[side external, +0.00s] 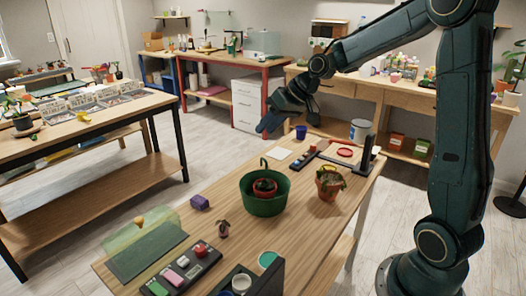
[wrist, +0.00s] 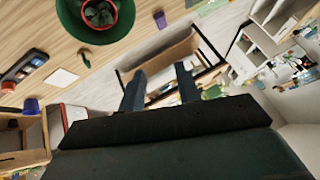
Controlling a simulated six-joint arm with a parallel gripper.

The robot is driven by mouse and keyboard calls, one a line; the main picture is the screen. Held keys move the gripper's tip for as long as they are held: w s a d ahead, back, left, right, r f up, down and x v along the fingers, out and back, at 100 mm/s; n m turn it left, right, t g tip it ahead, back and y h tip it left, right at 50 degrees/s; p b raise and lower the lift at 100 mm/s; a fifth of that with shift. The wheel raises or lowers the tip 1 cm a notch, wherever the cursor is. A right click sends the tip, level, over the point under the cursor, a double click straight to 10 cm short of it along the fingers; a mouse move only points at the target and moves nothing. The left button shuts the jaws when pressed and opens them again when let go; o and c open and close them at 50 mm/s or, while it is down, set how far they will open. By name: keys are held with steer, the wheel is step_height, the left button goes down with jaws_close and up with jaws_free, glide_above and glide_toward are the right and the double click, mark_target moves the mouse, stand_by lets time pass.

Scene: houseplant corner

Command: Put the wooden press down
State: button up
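My gripper (side external: 290,122) is raised above the far left edge of the main table, clear of the tabletop. In the wrist view its two fingers (wrist: 161,92) are apart, with no object visible between them. I cannot clearly make out the wooden press in either view. A small tan knob-like thing (side external: 138,221) shows at the clear green cover at the table's near left; I cannot tell whether it is the press.
The main table holds a green pot (side external: 265,205) with a smaller red pot inside, a terracotta plant pot (side external: 328,183), a purple block (side external: 200,202), a white card (side external: 275,153) and a purple cup (side external: 301,132). Bare wood shows left of the green pot.

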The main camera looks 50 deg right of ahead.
steer(key=s+a+r+n+g+h, duration=0.1)
steer(key=s+a+r, duration=0.25)
steer(key=s, duration=0.35)
steer(key=s+a+r+n+h, duration=0.1)
steer(key=s+a+r, duration=0.1)
steer(key=s+a, duration=0.4)
steer(key=s+a+f, duration=0.1)
steer(key=s+f, duration=0.1)
steer(key=s, duration=1.2)
steer(key=shift+h, duration=0.4)
